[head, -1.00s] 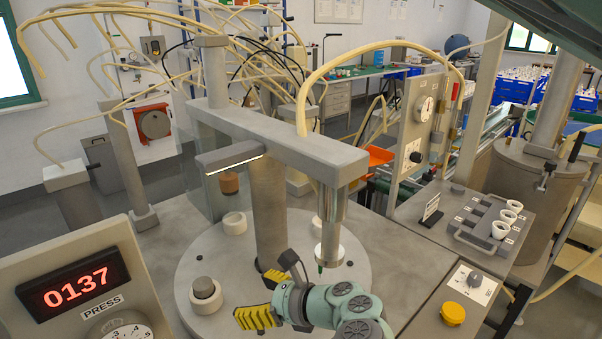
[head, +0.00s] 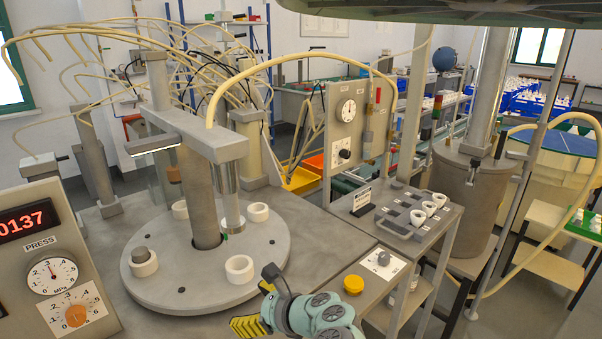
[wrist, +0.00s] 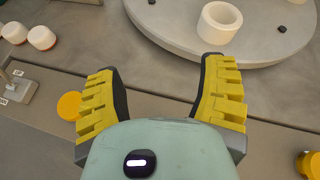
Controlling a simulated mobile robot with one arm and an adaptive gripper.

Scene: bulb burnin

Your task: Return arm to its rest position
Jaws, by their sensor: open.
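My gripper (wrist: 160,100) shows in the wrist view with its two yellow-padded fingers spread wide and nothing between them. In the head view my gripper (head: 256,312) is at the bottom centre, in front of the round turntable (head: 200,283) and left of the yellow button (head: 353,285). The turntable carries several white ring holders; the nearest, empty ring (head: 239,268) stands just beyond my gripper. It also shows in the wrist view (wrist: 219,23), apart from my fingers. A ring at the left (head: 143,262) has a dark grey piece in it.
A press head (head: 228,200) hangs over the turntable from a grey arm. A tray (head: 400,222) with several white cups sits on the right bench beside a gauge panel (head: 347,125). The pressure panel (head: 60,265) stands at the left. The bench's front surface is mostly clear.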

